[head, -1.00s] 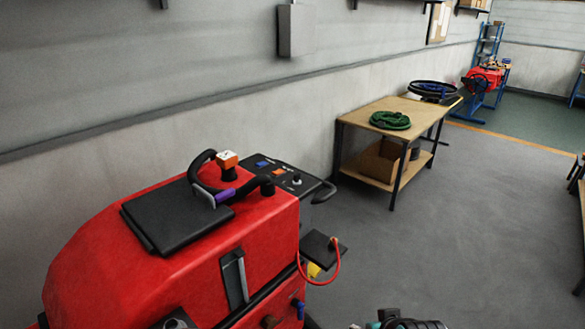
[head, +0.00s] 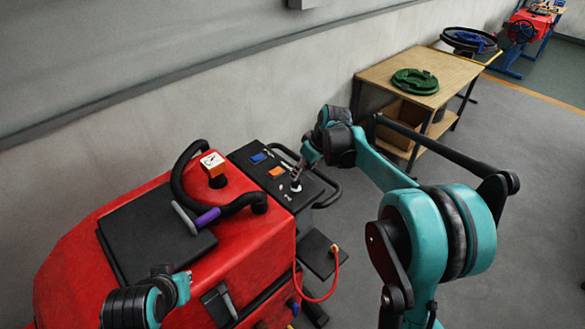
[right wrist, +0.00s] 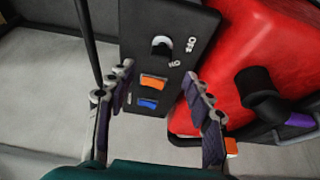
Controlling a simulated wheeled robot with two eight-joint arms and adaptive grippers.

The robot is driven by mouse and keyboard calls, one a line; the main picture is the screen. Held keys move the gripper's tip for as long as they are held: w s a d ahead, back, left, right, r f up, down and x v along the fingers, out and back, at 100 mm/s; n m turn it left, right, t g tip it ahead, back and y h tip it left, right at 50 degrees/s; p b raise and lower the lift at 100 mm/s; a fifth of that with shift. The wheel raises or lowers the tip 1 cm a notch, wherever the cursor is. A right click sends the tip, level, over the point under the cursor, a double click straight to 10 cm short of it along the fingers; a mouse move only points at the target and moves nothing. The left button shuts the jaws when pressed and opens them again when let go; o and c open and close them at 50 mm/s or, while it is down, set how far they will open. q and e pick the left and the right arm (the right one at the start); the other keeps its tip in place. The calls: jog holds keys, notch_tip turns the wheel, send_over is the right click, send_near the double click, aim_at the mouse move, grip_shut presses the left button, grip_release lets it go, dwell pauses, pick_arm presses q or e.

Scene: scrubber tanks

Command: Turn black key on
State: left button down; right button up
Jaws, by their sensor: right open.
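The black key (right wrist: 161,48) is a dark round knob with a white part, set on the black control panel (right wrist: 185,20). White lettering is beside it. In the head view the key (head: 296,186) is near the panel's right end. My right gripper (right wrist: 158,76) is open, its two fingers spread over the panel on either side of the switches, with the key just beyond the fingertips. In the head view the right gripper (head: 304,164) is above the key, apart from it as far as I can tell. My left arm's links show at the bottom left; its fingers are not visible.
An orange switch (right wrist: 154,81) and a blue switch (right wrist: 148,103) are beside the key. The red scrubber body (head: 110,235) carries a black curved handle (head: 235,205) and an orange-white knob (head: 212,164). A wooden table (head: 440,70) stands behind. Grey floor is open to the right.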

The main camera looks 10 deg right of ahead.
aim_at(297, 181)
jog(key=x, duration=0.7)
jog(key=shift+a+b, duration=0.1)
jog(key=shift+b, duration=0.3)
jog(key=c, duration=1.2)
